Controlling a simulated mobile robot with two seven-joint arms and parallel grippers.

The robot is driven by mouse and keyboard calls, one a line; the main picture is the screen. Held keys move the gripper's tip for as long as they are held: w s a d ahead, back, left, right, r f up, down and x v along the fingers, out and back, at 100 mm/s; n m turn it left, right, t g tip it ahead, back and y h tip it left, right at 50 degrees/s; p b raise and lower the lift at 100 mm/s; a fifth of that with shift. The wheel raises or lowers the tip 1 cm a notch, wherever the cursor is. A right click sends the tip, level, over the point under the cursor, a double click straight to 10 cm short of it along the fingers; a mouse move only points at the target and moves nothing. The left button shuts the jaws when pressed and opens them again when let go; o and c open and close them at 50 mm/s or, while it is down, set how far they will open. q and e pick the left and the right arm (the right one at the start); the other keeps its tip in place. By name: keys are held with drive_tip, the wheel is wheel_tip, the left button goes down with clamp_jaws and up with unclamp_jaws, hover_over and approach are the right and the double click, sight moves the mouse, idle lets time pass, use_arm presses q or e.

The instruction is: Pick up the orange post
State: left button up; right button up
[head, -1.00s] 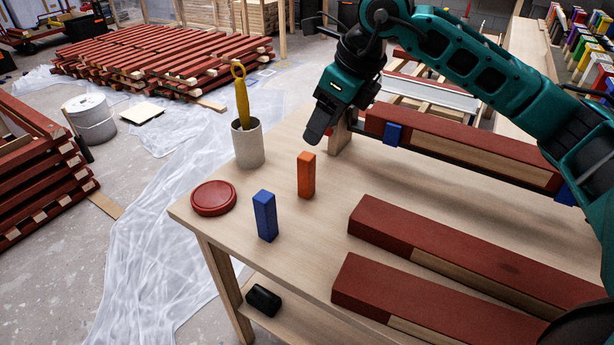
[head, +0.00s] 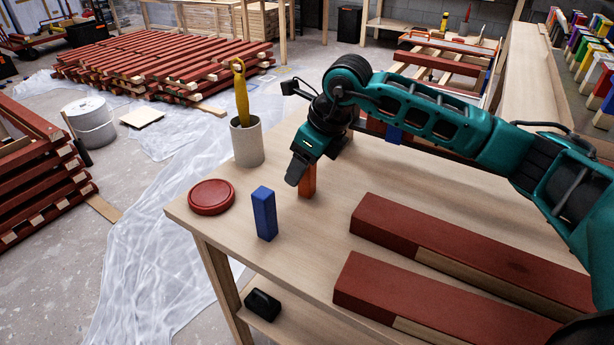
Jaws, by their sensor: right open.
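The orange post (head: 308,184) stands upright on the wooden table, right of and slightly behind the blue post. My right gripper (head: 293,180) points down at it from above. Its dark fingers overlap the post's upper left part in the head view and hide its top. The right gripper is open; I cannot tell whether the post lies between the fingers or behind them. My left gripper is not in view.
A blue post (head: 264,213) stands just left of the orange one. A red round lid (head: 212,197) and a cream cup (head: 247,142) holding a yellow tool (head: 241,95) are near the table's left edge. Two red-painted battens (head: 470,252) lie at the right.

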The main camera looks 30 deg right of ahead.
drive_tip(key=shift+c, duration=0.3)
drive_tip(key=c, duration=1)
